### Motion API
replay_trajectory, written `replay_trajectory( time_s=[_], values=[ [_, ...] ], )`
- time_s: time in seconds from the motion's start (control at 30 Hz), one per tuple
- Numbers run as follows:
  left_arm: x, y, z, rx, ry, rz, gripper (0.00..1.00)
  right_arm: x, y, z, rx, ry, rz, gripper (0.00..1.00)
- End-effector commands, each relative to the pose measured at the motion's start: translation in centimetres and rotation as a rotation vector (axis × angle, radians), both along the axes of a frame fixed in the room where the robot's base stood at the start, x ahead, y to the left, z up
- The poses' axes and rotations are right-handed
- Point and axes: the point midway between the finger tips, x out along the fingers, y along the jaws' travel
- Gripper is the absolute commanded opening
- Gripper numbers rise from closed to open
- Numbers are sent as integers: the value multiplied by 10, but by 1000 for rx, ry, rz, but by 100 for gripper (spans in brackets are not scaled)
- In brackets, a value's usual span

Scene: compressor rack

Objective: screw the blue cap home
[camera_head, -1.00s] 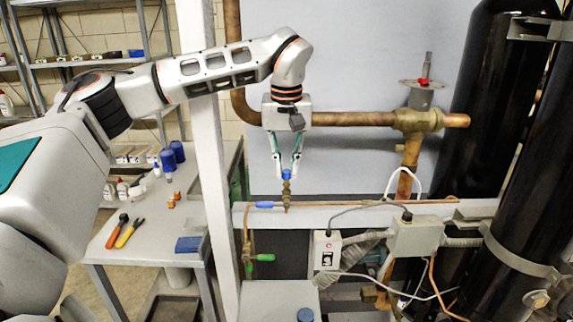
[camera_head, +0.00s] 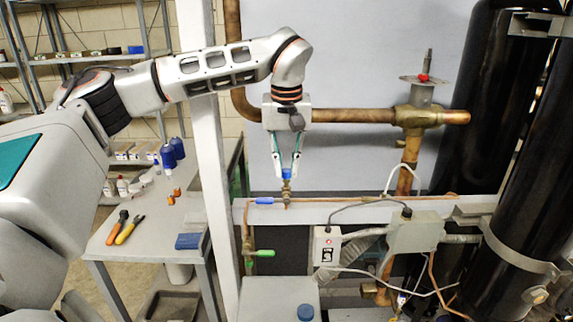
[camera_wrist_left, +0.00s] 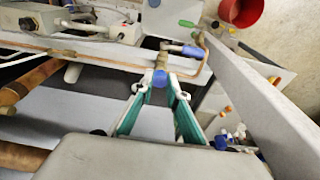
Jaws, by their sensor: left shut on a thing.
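The blue cap (camera_head: 286,173) sits at the top of a small upright brass fitting (camera_head: 286,190) on the copper line along the white beam. My left gripper (camera_head: 286,170) comes down from above, its two fingers closed on the cap's sides. In the left wrist view the blue cap (camera_wrist_left: 160,78) shows between the fingertips, against the brass fitting (camera_wrist_left: 162,62). I cannot tell from these views how far the cap is threaded on. My right gripper does not show.
A blue-handled valve (camera_head: 262,201) and a green-handled valve (camera_head: 262,253) are close by on the piping. A grey switch box (camera_head: 327,247) and a junction box (camera_head: 415,232) stand to the right. A white post (camera_head: 206,150) rises left of the gripper. A workbench (camera_head: 150,240) holds tools and bottles.

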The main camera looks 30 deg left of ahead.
Motion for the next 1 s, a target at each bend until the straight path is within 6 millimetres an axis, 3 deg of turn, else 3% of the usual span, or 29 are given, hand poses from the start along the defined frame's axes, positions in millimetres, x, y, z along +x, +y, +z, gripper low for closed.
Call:
replay_trajectory(
  time_s=[0.47, 0.5, 0.57, 0.8, 0.83, 0.93, 1.0],
  values=[
    [0, 0, -3, 0, -1, 1, 6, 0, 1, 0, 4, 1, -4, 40],
    [0, 0, -3, 0, -1, 1, 20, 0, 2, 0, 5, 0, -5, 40],
    [0, 1, -3, 0, -1, 1, 34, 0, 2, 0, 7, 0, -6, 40],
    [0, 1, -3, 0, -1, 1, 34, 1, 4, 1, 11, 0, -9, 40],
    [0, 1, -3, 0, -1, 1, 32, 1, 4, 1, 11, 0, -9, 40],
    [0, 1, -3, 0, -1, 1, 6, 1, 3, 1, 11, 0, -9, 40],
    [0, 1, -3, 0, -1, 1, 0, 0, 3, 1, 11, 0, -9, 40]
  ],
)
